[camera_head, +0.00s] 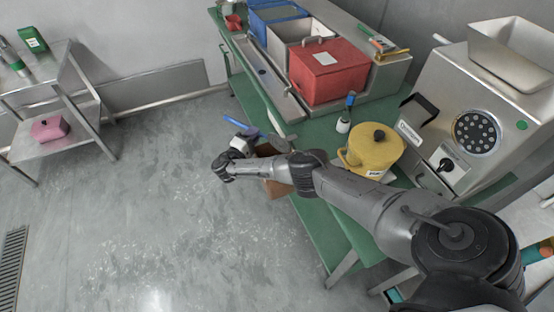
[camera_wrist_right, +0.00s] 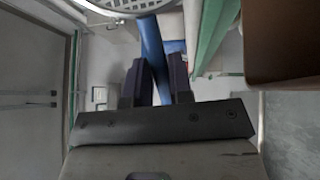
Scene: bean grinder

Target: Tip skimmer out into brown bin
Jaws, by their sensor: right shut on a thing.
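The skimmer has a blue handle (camera_head: 235,121) that sticks out past my right gripper (camera_head: 249,132) in the head view. In the right wrist view, the blue handle of the skimmer (camera_wrist_right: 152,45) runs up between the two dark fingers of the gripper (camera_wrist_right: 158,75), which is shut on it. A pale perforated disc, seemingly the skimmer's head, is cut off at the top edge of that view. The brown bin (camera_head: 277,188) is beside the green table, partly hidden behind my right arm. A brown surface, likely the bin (camera_wrist_right: 290,40), fills the wrist view's upper right. My left gripper is not in view.
A yellow lidded pot (camera_head: 374,152), a red lidded box (camera_head: 327,75) and a steel grinder (camera_head: 470,130) stand on the green table (camera_head: 325,150). A steel shelf (camera_head: 50,85) is at left. The grey floor (camera_head: 130,220) is clear.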

